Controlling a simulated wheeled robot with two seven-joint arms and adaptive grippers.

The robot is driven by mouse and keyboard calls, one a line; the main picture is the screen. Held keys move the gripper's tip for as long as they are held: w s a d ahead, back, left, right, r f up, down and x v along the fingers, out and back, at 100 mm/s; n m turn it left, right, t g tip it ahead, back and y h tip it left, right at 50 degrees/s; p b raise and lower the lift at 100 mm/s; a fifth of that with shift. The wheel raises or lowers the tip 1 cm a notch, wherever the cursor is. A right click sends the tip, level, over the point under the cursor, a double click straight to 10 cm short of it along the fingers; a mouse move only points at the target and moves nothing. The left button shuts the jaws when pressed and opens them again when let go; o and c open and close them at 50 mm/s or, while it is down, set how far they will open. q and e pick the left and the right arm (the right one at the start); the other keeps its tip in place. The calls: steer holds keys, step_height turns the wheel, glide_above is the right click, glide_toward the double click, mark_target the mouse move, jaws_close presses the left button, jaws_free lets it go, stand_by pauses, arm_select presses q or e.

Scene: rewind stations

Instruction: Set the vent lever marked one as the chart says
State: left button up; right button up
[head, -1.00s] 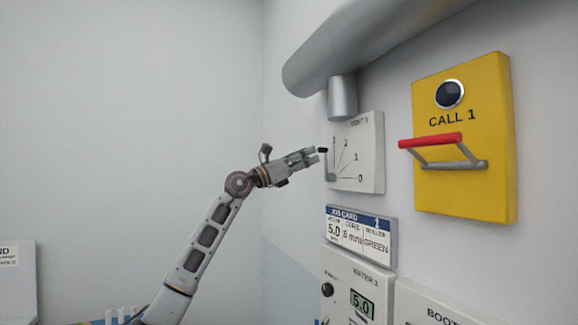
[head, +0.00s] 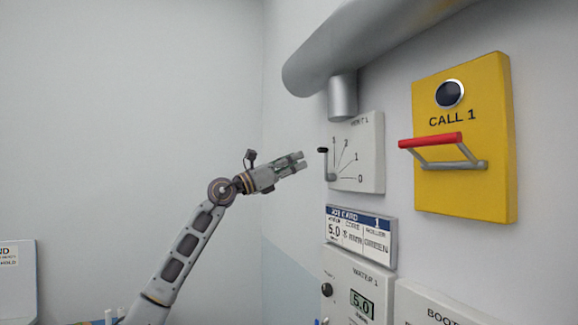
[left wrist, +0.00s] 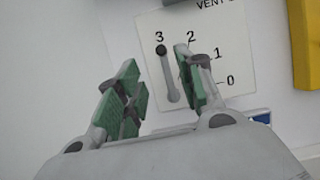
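The vent lever (head: 326,163) is a grey rod with a black knob on a white panel marked VENT 1 (head: 371,150), with a scale from 0 to 3. In the left wrist view the lever (left wrist: 169,75) stands nearly upright, its knob at the 3. My left gripper (head: 302,161) is left of the panel, apart from the lever. In the left wrist view its green-padded fingers are spread and empty, with the lever seen between them. My right gripper is out of view. No vent chart is readable.
A job card (head: 361,236) and a water panel (head: 345,278) reading 5.0 are below. A yellow CALL 1 box (head: 464,190) with a red-gripped handle juts out at right. A grey pipe (head: 375,40) runs above. A board (head: 17,285) with small text stands far left.

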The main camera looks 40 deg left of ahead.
arm_select(q)
steer(key=shift+s+a+f, duration=0.2)
steer(key=shift+s+f, duration=0.05)
steer(key=shift+s, duration=0.3)
stand_by(0.4)
